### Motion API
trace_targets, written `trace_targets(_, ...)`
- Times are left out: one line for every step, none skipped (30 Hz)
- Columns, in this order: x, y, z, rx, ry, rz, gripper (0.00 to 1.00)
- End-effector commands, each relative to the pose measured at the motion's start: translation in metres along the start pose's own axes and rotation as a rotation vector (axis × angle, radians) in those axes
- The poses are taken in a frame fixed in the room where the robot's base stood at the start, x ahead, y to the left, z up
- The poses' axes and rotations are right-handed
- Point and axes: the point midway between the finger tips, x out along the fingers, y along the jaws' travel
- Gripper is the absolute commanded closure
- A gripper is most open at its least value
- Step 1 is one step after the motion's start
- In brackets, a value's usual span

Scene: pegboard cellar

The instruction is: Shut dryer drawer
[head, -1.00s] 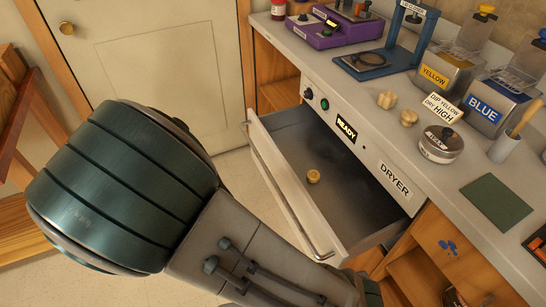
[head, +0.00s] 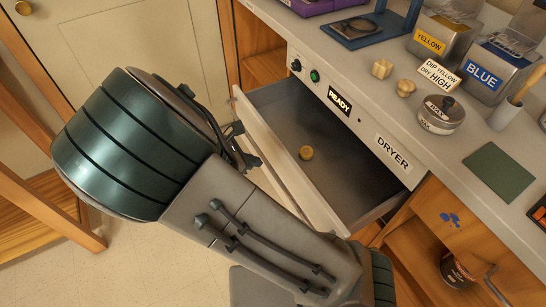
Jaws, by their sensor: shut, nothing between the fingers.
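The dryer drawer (head: 335,170) is pulled out from under the counter. It is a grey metal tray with a pale front panel, seen from above. A small round yellow-tan piece (head: 306,153) lies on its floor. The dryer's face (head: 375,139) carries a "DRYER" label, a lit "READY" display, a green button and a black knob. My arm crosses in front of the drawer and hides part of its front panel and handle.
The counter above holds a yellow bin (head: 437,42), a blue bin (head: 493,78), a lidded pot (head: 440,114), two small tan pieces and a green mat (head: 499,173). Open wooden shelves flank the dryer. A wooden stand (head: 40,205) is at left.

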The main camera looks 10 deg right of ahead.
Motion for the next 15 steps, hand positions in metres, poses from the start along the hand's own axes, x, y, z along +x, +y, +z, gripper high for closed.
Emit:
trace_targets(0.014, -0.001, -0.001, 0.0, -0.003, -0.004, 1.0)
trace_targets(0.02, -0.001, -0.001, 0.0, -0.004, -0.004, 1.0)
trace_targets(0.028, -0.001, -0.001, 0.002, -0.003, -0.004, 1.0)
trace_targets(0.032, -0.001, 0.001, 0.003, -0.003, -0.004, 1.0)
trace_targets(0.035, 0.0, 0.007, 0.004, -0.001, -0.003, 1.0)
trace_targets(0.039, 0.0, 0.012, 0.004, -0.001, -0.003, 1.0)
trace_targets(0.041, 0.0, 0.015, 0.004, -0.001, -0.003, 1.0)
trace_targets(0.044, 0.0, 0.017, 0.004, 0.0, -0.002, 1.0)
trace_targets(0.047, 0.0, 0.02, 0.003, 0.0, -0.002, 1.0)
trace_targets(0.049, 0.0, 0.022, 0.003, 0.0, -0.002, 1.0)
trace_targets(0.05, 0.0, 0.024, 0.002, 0.0, -0.002, 1.0)
trace_targets(0.052, 0.0, 0.026, 0.002, 0.0, -0.001, 1.0)
trace_targets(0.052, 0.0, 0.027, 0.002, 0.0, -0.001, 1.0)
trace_targets(0.053, 0.0, 0.028, 0.001, 0.0, 0.0, 1.0)
trace_targets(0.054, 0.0, 0.028, 0.001, 0.0, 0.0, 1.0)
